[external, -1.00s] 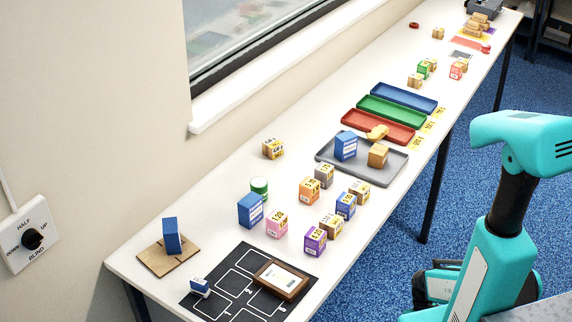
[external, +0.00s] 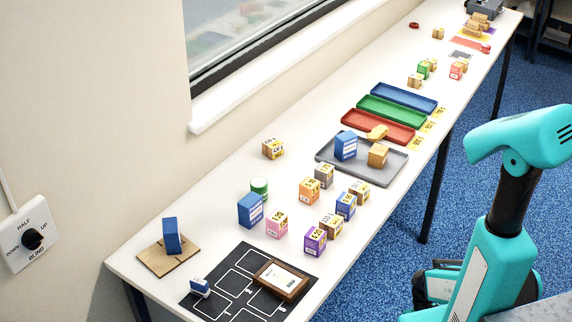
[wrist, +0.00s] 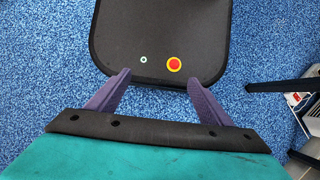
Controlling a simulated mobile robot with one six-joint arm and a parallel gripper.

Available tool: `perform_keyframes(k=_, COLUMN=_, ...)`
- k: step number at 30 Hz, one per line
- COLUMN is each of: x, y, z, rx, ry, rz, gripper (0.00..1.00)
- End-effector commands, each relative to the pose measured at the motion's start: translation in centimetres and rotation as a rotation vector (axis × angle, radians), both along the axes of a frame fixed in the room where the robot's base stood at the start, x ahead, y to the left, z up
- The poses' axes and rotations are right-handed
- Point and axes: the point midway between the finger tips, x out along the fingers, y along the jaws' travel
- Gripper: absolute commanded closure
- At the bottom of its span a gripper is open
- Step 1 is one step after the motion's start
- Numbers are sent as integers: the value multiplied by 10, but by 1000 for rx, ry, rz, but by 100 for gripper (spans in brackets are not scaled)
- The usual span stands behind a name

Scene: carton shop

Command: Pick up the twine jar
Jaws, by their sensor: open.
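A small green and white cylinder (external: 260,187) stands upright on the long white table, behind a blue carton. It is the only jar-like thing I see, but I cannot tell for sure that it is the twine jar. My gripper (wrist: 158,78) is open and empty in the wrist view, its two purple fingers apart over my own base and the blue floor. It is out of the external view, where my arm stands at the right, well away from the cylinder. No jar shows in the wrist view.
A blue carton (external: 250,210) and a pink box (external: 277,224) crowd the cylinder's front. More small boxes stand to its right, before a grey tray (external: 329,159). A black mat (external: 222,291) lies at the near end. The table is bare left of the cylinder, towards the wall.

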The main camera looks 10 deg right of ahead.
Motion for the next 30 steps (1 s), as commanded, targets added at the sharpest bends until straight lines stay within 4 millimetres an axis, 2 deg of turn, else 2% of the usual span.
perform_keyframes(k=2, x=0, y=0, z=0, rx=0, ry=0, rz=0, gripper=27)
perform_keyframes(k=6, x=0, y=0, z=0, rx=0, ry=0, rz=0, gripper=47)
perform_keyframes(k=14, x=0, y=0, z=0, rx=0, ry=-1, rz=0, gripper=47)
perform_keyframes(k=19, x=15, y=-5, z=-2, rx=-6, ry=-34, rz=5, gripper=47)
perform_keyframes(k=23, x=47, y=-17, z=-5, rx=-22, ry=-110, rz=17, gripper=47)
perform_keyframes(k=26, x=85, y=-32, z=-5, rx=-43, ry=-198, rz=34, gripper=47)
perform_keyframes(k=30, x=148, y=-60, z=1, rx=-83, ry=-343, rz=65, gripper=47)
